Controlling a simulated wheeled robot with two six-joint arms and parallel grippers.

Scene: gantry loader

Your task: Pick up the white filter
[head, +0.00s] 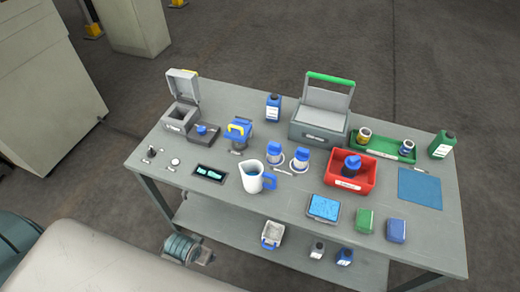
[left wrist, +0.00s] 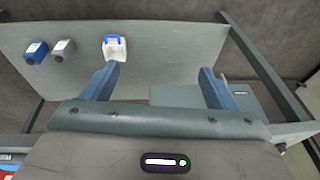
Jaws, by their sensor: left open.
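Two white cylinders with blue tops, one on the left (head: 274,154) and one on the right (head: 299,160), stand side by side near the middle of the table (head: 225,205). A white squarish piece (head: 270,237) sits on the lower shelf; a white piece with a blue part (left wrist: 115,50) in the left wrist view looks like the same thing. I cannot tell for certain which of these is the white filter. My left gripper (left wrist: 157,84) is open and empty, its two fingers wide apart, with the white-and-blue piece beyond the left finger. My right gripper is not in view.
A grey bottle (head: 317,250) and a blue bottle (head: 345,257) stand on the lower shelf (head: 225,228). Above them on the table are a jug (head: 252,180), a red bin (head: 334,181), a green tray (head: 375,154) and a blue mat (head: 420,188). The tabletop is crowded.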

